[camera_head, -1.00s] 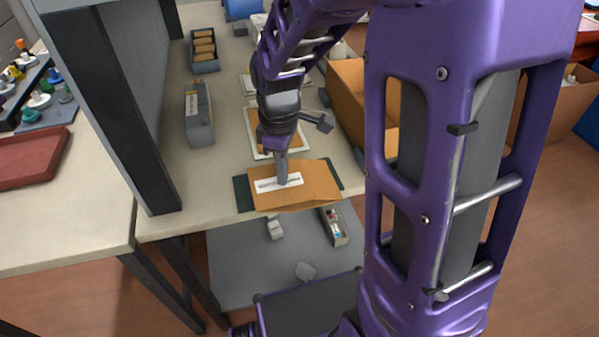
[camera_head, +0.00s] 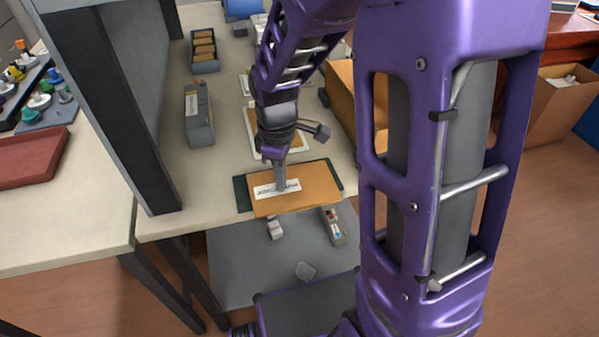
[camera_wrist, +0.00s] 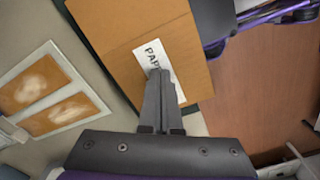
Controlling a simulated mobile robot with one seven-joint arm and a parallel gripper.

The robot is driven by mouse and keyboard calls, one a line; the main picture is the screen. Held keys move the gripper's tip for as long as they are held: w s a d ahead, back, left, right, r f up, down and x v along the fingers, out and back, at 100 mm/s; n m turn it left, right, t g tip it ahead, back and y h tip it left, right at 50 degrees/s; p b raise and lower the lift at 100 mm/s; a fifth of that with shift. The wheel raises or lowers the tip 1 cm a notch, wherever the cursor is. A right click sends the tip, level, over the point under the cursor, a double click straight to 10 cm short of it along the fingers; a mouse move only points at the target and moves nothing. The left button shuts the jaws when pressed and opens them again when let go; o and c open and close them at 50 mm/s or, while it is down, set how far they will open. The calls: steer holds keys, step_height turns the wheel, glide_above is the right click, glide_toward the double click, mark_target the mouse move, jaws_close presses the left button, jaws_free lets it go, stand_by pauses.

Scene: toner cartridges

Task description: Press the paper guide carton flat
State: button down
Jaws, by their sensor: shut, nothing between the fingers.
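The paper guide carton (camera_head: 312,188) is a brown cardboard piece with a white printed label (camera_head: 265,191). It lies on a dark green mat (camera_head: 242,194) at the table's front edge and now looks flat. My gripper (camera_head: 281,190) is shut and empty, pointing down with its fingertips at the label, seemingly touching it. In the wrist view the shut fingers (camera_wrist: 162,75) cover part of the label (camera_wrist: 150,58) on the carton (camera_wrist: 125,30).
A framed tray with brown pieces (camera_wrist: 62,76) lies behind the carton. A grey box (camera_head: 199,115) stands at the left, and an open cardboard box (camera_head: 345,85) at the right. A dark upright panel (camera_head: 140,150) bounds the left side. A grey lower shelf (camera_head: 235,265) holds small items.

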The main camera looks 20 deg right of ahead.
steer(key=shift+s+f, duration=0.15)
steer(key=shift+f, duration=0.15)
step_height(320, 180, up, 9)
steer(key=p, duration=0.7)
steer(key=shift+w+d, duration=0.1)
steer(key=shift+w, duration=0.1)
stand_by(0.3)
